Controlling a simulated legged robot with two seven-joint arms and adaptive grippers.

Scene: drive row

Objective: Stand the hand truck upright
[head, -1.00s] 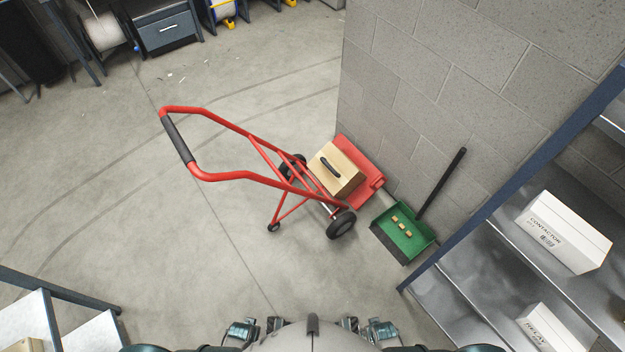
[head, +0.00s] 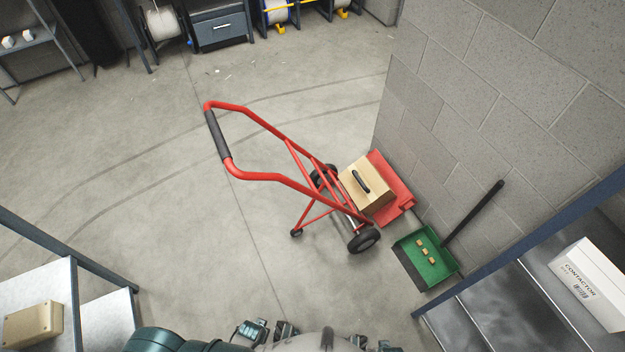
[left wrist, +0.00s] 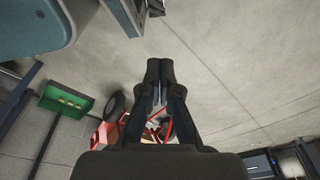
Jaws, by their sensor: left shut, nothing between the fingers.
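The red hand truck (head: 285,180) stands tilted back on the concrete floor, its dark-gripped handle (head: 218,135) out to the left. Its wheels and a small rear caster rest on the floor. A wooden box (head: 365,188) with a black handle sits on its red toe plate (head: 391,178), beside the block wall. My left gripper (head: 268,329) is low in the head view, well short of the truck. In the left wrist view the left gripper (left wrist: 160,75) is shut and empty, with parts of the truck behind it. Only a sliver of my right gripper (head: 386,347) shows.
A green dustpan (head: 427,256) with small blocks and a black handle lies by the toe plate. A metal shelf with a white box (head: 592,283) stands right. Another shelf with a beige box (head: 32,324) is lower left. Floor left of the truck is clear.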

